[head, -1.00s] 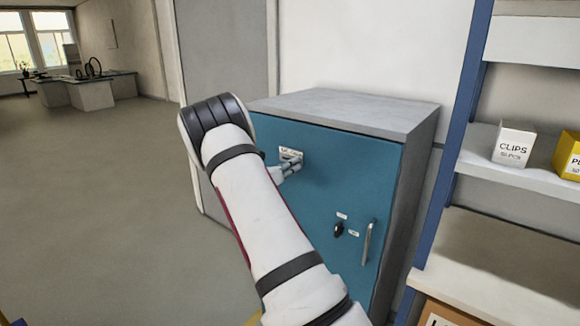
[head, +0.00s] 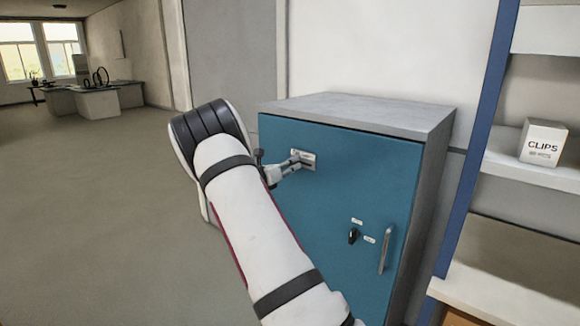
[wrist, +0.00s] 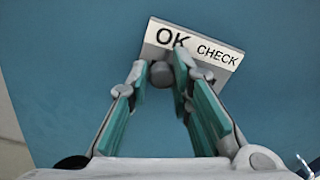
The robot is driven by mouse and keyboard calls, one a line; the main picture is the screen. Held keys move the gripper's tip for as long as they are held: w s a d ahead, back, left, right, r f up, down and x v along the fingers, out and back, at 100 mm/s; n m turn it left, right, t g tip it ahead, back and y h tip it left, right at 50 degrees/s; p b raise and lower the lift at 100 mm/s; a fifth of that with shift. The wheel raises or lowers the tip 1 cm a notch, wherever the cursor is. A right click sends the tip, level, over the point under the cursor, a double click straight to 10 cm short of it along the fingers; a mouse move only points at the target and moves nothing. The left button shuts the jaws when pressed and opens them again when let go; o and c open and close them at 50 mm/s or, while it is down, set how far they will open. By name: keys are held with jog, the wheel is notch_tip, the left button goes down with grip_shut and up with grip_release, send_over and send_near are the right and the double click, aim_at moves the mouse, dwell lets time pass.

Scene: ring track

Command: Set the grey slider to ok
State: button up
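The grey slider (wrist: 161,74) is a round dark knob on a pale label plate (wrist: 205,49) on the blue cabinet door. In the wrist view the plate reads OK on the left and CHECK on the right. The knob stands just below OK, at the left end of the plate. My gripper (wrist: 162,68) has one fingertip on each side of the knob, close against it. The fingers hide the lower part of the plate. In the head view my gripper (head: 302,162) reaches the plate (head: 306,153) near the door's upper left.
The blue cabinet (head: 340,195) also bears a small black knob (head: 352,236) with labels and a vertical handle (head: 385,250), lower right. A shelf with a CLIPS box (head: 541,143) stands right of it. Floor on the left is open.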

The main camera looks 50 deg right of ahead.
jog(key=o, duration=0.3)
jog(key=shift+w, duration=0.15)
jog(key=shift+a, duration=0.2)
jog(key=a, duration=1.1)
jog(key=shift+s+a, duration=0.35)
jog(key=shift+s, duration=0.1)
